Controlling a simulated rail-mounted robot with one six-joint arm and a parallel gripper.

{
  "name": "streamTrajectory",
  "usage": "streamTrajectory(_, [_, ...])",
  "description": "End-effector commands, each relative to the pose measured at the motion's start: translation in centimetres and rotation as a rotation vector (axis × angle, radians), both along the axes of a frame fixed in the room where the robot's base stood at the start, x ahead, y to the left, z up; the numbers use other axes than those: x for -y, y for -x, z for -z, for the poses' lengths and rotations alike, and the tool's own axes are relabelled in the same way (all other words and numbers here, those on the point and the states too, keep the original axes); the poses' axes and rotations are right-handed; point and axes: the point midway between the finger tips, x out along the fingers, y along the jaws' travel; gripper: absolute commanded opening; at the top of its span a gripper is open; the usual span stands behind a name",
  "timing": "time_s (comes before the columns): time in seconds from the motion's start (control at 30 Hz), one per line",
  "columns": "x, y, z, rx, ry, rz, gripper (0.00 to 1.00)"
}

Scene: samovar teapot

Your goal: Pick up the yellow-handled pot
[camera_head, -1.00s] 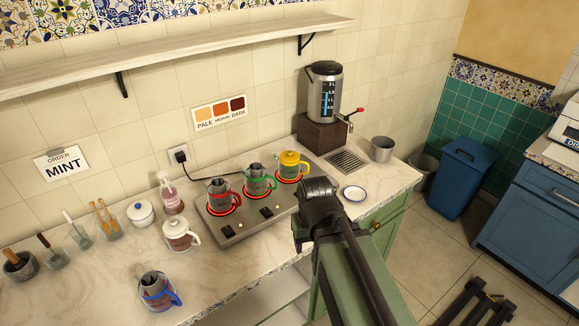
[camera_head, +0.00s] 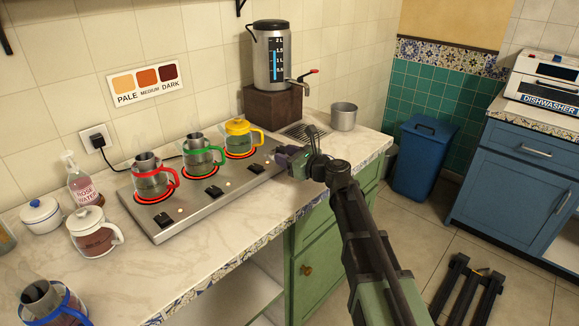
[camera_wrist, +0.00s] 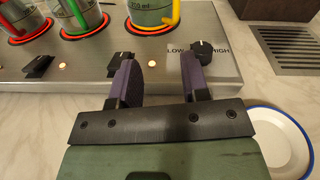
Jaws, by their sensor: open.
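The yellow-handled pot (camera_head: 238,140) stands upright on the right burner of the steel hotplate (camera_head: 225,185). It has a yellow lid and a glass body. In the wrist view its lower part and the yellow handle (camera_wrist: 174,12) show at the top; its lid is out of frame. My gripper (camera_head: 288,160) is at the right front of the hotplate, apart from the pot. In the wrist view my gripper (camera_wrist: 160,78) has its two purple-padded fingers spread, with nothing between them, over the hotplate's front edge.
Green-handled (camera_head: 199,157) and red-handled (camera_head: 152,180) pots stand left on the other burners. A samovar (camera_head: 270,55) on a wooden block (camera_head: 272,103) stands behind right, near a metal cup (camera_head: 344,116). A white saucer (camera_wrist: 306,133) lies right of my gripper.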

Motion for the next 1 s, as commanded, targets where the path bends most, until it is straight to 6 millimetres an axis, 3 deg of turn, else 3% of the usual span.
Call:
streamTrajectory(0.03, [0.0, -1.0, 1.0, -0.034, -0.076, 0.022, 0.42])
streamTrajectory(0.27, [-0.1, -1.7, -0.1, -0.067, -0.144, 0.041, 0.42])
streamTrajectory(0.5, [-3.3, -4.8, -0.1, -0.065, -0.141, 0.04, 0.42])
streamTrajectory(0.73, [-4.3, -5.5, -0.2, -0.065, -0.14, 0.04, 0.42])
streamTrajectory(1.0, [-7.6, -8.6, -0.3, -0.064, -0.139, 0.04, 0.42])
